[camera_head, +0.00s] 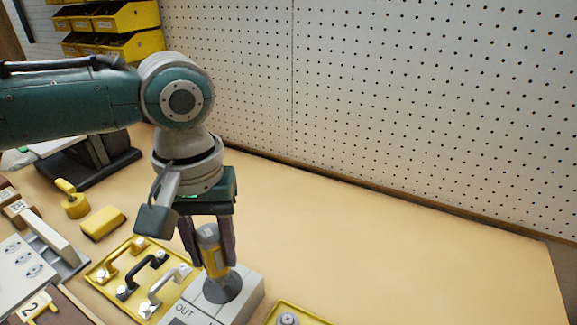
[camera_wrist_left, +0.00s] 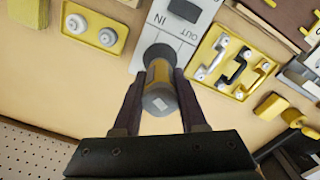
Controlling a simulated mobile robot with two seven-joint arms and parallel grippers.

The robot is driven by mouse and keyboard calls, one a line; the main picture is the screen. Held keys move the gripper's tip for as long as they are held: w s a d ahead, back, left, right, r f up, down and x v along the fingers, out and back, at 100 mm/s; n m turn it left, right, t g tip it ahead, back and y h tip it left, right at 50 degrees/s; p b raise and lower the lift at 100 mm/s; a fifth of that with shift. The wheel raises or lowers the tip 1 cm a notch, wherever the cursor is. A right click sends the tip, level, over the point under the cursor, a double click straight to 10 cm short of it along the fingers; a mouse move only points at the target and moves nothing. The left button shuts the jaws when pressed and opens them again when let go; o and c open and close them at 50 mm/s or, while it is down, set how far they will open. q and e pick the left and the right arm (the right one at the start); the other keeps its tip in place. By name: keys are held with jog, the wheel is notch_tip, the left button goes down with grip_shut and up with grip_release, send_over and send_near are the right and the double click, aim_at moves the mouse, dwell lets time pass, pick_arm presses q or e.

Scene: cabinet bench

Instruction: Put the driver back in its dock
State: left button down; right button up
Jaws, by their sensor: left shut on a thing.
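The driver (camera_head: 213,257), a yellow and grey cylinder, stands roughly upright between the fingers of my left gripper (camera_head: 208,250), which is shut on it. It also shows in the left wrist view (camera_wrist_left: 160,98), seen from its grey top end. A dark grey flared part is at the driver's lower end; whether the tip is inside the dock is hidden. My right gripper is not in view.
A yellow tray of handles (camera_head: 112,285) lies left of the dock. Another yellow tray with round knobs (camera_wrist_left: 95,28) is on its other side. A yellow block (camera_head: 102,222) lies further back.

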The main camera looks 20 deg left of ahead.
aim_at(217, 270)
pick_arm(q)
jog(key=shift+f+b, duration=0.7)
jog(key=shift+f, duration=1.4)
dwell(1.6)
jog(key=shift+f, duration=0.2)
dwell(0.8)
jog(key=shift+c, duration=0.7)
grip_release()
jog(key=shift+r+p, duration=0.1)
jog(key=shift+p, duration=0.2)
notch_tip(217, 270, up, 7)
jog(key=p, duration=0.8)
